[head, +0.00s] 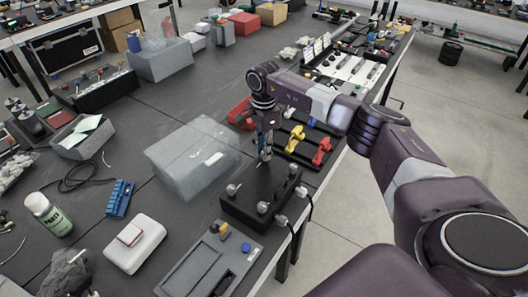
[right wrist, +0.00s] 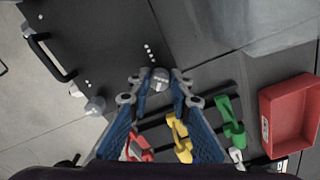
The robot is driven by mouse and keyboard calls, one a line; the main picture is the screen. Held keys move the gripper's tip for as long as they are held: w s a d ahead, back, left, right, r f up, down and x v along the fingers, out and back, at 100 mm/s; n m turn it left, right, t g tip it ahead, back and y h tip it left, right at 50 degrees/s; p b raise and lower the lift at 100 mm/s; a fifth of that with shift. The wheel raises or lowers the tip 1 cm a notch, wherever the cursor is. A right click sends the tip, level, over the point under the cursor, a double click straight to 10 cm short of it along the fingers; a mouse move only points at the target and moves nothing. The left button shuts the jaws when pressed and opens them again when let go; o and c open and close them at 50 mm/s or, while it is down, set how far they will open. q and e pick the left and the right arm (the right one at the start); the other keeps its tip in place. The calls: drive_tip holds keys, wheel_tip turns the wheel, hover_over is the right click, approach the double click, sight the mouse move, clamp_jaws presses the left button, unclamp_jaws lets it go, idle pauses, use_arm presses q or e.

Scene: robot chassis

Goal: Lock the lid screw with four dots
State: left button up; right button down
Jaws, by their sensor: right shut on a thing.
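The black chassis (head: 262,188) lies near the table's right edge in the head view; its dark lid (right wrist: 115,45) fills the upper left of the right wrist view. My right gripper (head: 264,157) points down at the chassis' far end. In the wrist view its blue fingers are shut around a silver screw knob (right wrist: 160,79) at the lid corner. A row of several white dots (right wrist: 150,52) is beside this knob. Another silver screw (right wrist: 95,105) sits at the near corner with a shorter row of dots (right wrist: 88,83). My left gripper is not in view.
A rack with yellow (head: 295,138) and red (head: 321,151) clamps stands past the chassis, next to a red bin (right wrist: 288,115). A translucent grey box (head: 193,158) stands to the left. Handles (right wrist: 48,57) stick out from the chassis side.

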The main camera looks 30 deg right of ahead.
drive_tip(key=m, duration=0.4)
drive_tip(key=shift+w+r+m, duration=0.1)
drive_tip(key=shift+m, duration=0.3)
drive_tip(key=m, duration=0.4)
drive_tip(key=shift+m, duration=0.4)
drive_tip(key=c, duration=1.8)
unclamp_jaws()
drive_tip(key=shift+o, duration=0.2)
wheel_tip(320, 180, up, 12)
